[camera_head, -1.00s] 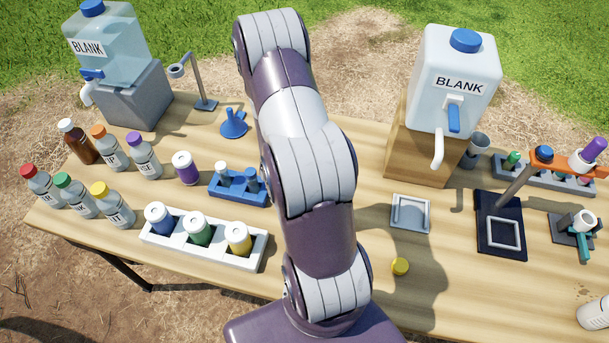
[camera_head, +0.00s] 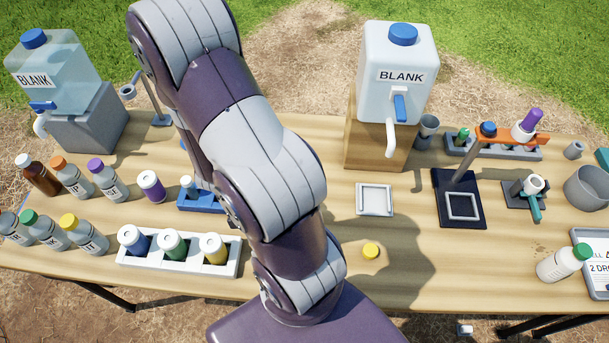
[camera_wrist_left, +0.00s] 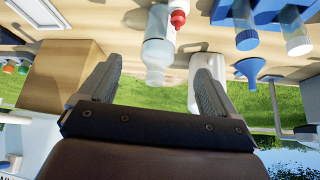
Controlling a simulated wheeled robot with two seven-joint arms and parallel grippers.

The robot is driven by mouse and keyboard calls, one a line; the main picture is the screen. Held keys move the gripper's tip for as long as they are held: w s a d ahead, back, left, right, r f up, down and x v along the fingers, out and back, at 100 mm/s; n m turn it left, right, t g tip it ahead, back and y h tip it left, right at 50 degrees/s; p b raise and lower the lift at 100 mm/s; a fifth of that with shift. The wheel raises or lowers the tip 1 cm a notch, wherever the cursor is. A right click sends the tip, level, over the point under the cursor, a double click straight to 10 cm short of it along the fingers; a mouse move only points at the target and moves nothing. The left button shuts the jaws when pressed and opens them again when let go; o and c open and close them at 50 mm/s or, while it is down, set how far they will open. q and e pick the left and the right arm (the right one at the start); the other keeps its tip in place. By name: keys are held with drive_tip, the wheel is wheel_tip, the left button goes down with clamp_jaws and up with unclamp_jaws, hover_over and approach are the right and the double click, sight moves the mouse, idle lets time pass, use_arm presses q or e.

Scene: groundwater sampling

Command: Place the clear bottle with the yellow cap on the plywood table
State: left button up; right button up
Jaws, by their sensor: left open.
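The clear bottle with the yellow cap (camera_head: 88,238) stands at the table's front left in the head view, at the right end of a row of clear bottles and left of a white rack. It is on the plywood table (camera_head: 330,275). My left arm crosses the middle of the head view, and its gripper is hidden there behind it. In the left wrist view my left gripper (camera_wrist_left: 158,90) is open, with fingers apart. A blurred clear bottle-like thing (camera_wrist_left: 158,48) shows between and beyond the fingers; I cannot tell its distance. My right gripper is not in view.
Behind are bottles with white, orange and purple caps. A loose yellow cap (camera_head: 371,251) lies right of my arm. A BLANK jug (camera_head: 397,82) stands on a wooden block. Bare table surrounds the loose cap.

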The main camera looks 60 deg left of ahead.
use_arm(q)
drive_tip(key=w+d+r+m+g+h, duration=0.1)
drive_tip(key=w+d+r+m, duration=0.1)
drive_tip(key=w+d, duration=0.35)
drive_tip(key=w+d+r+m+g+h, duration=0.1)
drive_tip(key=w+d+r+m, duration=0.15)
drive_tip(key=w, duration=0.65)
drive_tip(key=w+d+r+m+h, duration=0.1)
drive_tip(key=d+m, duration=0.1)
drive_tip(key=d, duration=0.8)
drive_tip(key=w+d+r+m+g+h, duration=0.1)
drive_tip(key=d+r, duration=0.1)
drive_tip(key=d, duration=0.8)
drive_tip(key=shift+w+r+m+g, duration=0.15)
drive_tip(key=shift+w+m+g, duration=0.15)
drive_tip(key=shift+m, duration=0.05)
